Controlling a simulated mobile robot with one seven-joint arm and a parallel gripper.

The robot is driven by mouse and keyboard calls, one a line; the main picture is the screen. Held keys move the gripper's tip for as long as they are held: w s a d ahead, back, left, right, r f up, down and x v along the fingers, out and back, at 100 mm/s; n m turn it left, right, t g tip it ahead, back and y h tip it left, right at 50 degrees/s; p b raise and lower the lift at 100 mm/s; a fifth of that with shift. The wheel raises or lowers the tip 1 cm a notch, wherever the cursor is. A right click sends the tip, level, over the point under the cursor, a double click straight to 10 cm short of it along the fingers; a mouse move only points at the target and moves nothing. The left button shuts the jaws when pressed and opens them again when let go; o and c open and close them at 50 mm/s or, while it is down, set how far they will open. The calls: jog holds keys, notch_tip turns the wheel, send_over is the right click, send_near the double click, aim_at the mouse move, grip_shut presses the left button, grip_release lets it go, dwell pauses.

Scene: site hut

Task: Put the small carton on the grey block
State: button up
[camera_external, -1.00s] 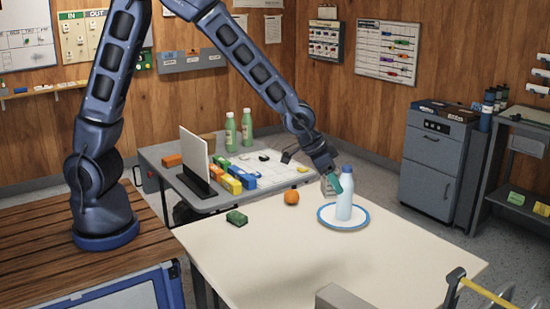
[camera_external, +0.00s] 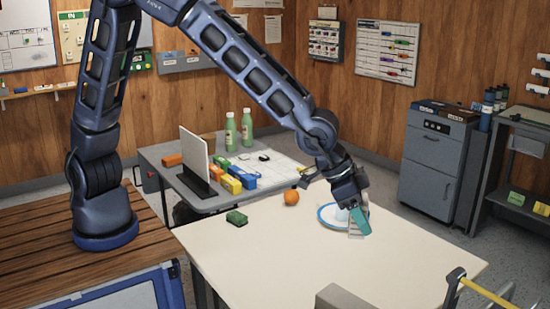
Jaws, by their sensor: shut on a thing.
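My gripper (camera_external: 357,228) is shut on a small teal thing (camera_external: 363,220), which I take to be the small carton; the fingers hide part of it. The gripper points down in front of the blue-rimmed white plate (camera_external: 325,222), at the right part of the cream table. The grey block (camera_external: 343,298) is at the near edge of the picture, lower and nearer than my gripper, and is cut off by the frame. The part of its top that shows looks bare.
The tabletop between my gripper and the grey block is clear.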

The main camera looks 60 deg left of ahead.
notch_tip(320, 180, down, 20)
jog(key=shift+s+d+r, duration=0.1)
dwell(0.6)
jog(key=shift+f, duration=0.2)
jog(key=o, duration=1)
